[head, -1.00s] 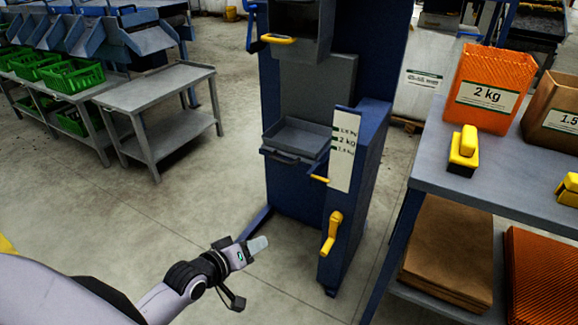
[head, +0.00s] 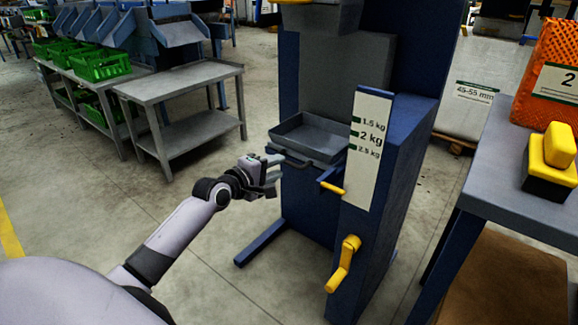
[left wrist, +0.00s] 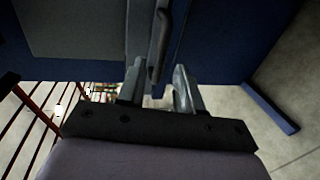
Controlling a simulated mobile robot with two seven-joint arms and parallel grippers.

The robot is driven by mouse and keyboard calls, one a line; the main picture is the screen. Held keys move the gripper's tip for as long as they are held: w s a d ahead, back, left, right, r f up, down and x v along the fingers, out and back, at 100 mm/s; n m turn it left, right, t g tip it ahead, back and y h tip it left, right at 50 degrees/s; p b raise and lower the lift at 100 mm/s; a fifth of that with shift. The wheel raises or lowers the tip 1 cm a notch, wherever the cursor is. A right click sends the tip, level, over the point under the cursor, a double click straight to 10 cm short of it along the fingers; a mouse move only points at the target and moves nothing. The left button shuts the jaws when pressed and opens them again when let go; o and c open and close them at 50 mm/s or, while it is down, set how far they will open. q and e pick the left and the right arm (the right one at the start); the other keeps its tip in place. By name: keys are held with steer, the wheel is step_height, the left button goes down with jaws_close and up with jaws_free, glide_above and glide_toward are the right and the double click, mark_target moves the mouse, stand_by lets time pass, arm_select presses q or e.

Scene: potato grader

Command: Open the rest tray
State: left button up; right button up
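The rest tray (head: 318,140) is a shallow grey tray on the front of the blue weighing machine, with a dark bar handle (head: 290,161) on its front. My left gripper (head: 276,172) is just in front of the handle, at its left end. In the left wrist view my left gripper (left wrist: 160,90) is open, its two fingers apart. The dark handle (left wrist: 161,40) runs toward the gap between them; I cannot tell whether it touches a finger. My right gripper is not in view.
A yellow-tipped lever (head: 332,187), a weight scale plate (head: 366,150) and a yellow crank (head: 344,264) are on the machine right of the tray. A grey table (head: 190,85) stands at left. A shelf table (head: 520,195) stands at right. The floor before the machine is clear.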

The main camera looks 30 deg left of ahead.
mark_target(286, 163)
arm_select(q)
steer(key=shift+b+x, duration=1.15)
steer(key=shift+x, duration=1.6)
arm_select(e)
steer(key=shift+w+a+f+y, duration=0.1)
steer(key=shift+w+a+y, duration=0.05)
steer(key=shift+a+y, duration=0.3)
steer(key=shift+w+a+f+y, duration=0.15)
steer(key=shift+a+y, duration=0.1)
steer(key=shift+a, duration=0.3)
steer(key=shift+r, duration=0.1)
arm_select(q)
jaws_close()
